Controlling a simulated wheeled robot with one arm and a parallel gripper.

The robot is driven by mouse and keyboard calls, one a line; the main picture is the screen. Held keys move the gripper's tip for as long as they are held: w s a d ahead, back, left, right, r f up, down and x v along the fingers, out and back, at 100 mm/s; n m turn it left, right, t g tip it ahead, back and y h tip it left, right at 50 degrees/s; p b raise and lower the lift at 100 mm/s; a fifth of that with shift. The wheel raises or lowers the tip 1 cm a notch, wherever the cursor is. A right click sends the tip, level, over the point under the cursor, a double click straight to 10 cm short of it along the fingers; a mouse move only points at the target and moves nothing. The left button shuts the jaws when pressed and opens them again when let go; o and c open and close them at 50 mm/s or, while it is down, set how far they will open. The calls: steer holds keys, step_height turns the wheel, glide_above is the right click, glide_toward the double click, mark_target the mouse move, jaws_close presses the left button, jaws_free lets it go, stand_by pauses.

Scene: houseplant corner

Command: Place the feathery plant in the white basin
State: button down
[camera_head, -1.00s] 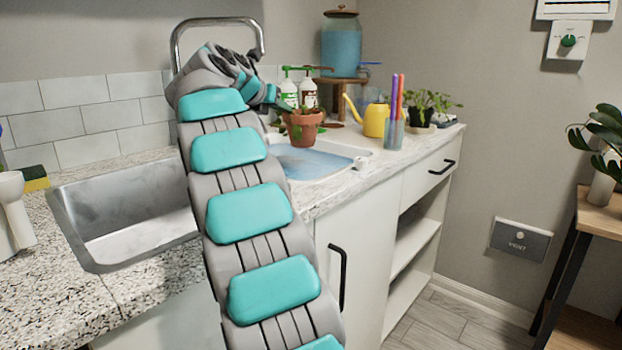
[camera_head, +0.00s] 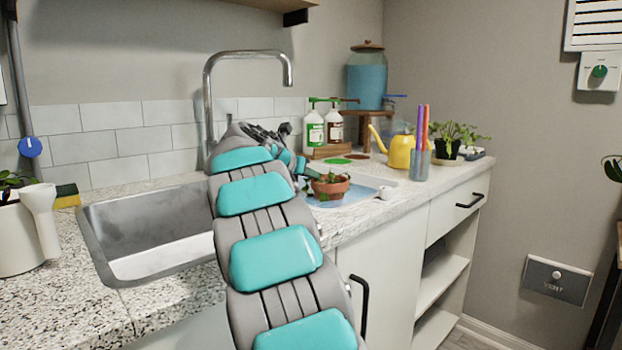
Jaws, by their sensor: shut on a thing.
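A small leafy green plant in a terracotta pot (camera_head: 331,189) is at my gripper (camera_head: 312,174), which is shut on it from the left. The pot is low at the white basin (camera_head: 362,193), which has a blue, water-like inside and is set at the counter's right part. The pot looks upright. I cannot tell whether its base touches the basin floor. My own arm hides part of the basin's left side and much of the grip. The leaves are too small to tell how feathery they are.
A metal sink (camera_head: 140,232) and tall faucet (camera_head: 207,95) are on the left. Behind the basin stand two pump bottles (camera_head: 325,128) and a blue-filled jar (camera_head: 367,80). A yellow watering can (camera_head: 400,151), a cup with sticks (camera_head: 418,163) and another potted plant (camera_head: 447,145) stand to the right.

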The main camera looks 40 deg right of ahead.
stand_by(0.3)
steer(key=c, duration=1)
jaws_free()
steer(key=shift+f, duration=0.15)
steer(key=v, duration=1.2)
steer(key=shift+s, duration=0.1)
